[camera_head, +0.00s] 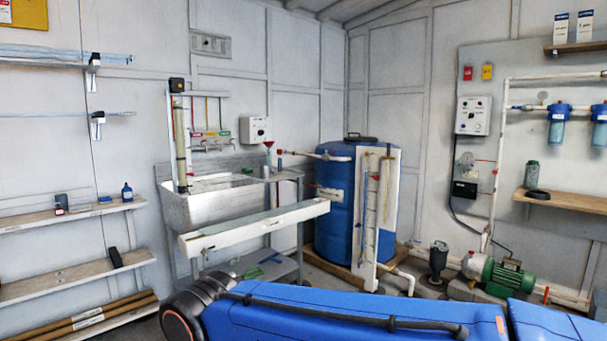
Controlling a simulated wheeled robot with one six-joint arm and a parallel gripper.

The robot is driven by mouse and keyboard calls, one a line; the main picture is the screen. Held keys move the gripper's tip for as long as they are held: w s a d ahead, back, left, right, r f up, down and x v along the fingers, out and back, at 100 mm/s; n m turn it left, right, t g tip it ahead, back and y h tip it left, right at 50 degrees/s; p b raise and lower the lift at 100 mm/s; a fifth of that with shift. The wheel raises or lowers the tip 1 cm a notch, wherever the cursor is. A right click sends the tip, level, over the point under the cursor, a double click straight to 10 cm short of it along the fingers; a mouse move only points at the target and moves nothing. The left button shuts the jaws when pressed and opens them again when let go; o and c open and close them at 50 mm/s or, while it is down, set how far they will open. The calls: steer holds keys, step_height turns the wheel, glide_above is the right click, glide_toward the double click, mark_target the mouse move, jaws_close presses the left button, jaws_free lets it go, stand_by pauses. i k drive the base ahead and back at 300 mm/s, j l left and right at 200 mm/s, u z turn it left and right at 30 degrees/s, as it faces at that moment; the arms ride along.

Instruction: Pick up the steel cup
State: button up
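A small grey metal cylinder that looks like the steel cup (265,171) stands upright at the right end of the steel sink (215,208). It is small in the head view, so I cannot make out its rim or whether anything is in it. My blue arm crosses the bottom of the view, well in front of the sink. My gripper does not show, so its state and its place relative to the cup are hidden.
A long white trough (255,229) lies in front of the sink. A blue barrel (333,225) stands right of it, with pipes and a white panel (375,215) in front. A green pump (500,275) sits at the right. Wooden shelves (75,214) line the left wall.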

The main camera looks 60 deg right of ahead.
mark_target(264, 169)
steer(key=z, duration=1.55)
steer(key=i+l+u, duration=0.3)
steer(key=i+l, duration=0.3)
steer(key=i, duration=0.3)
steer(key=i+l+u, duration=0.3)
steer(key=i+l, duration=0.5)
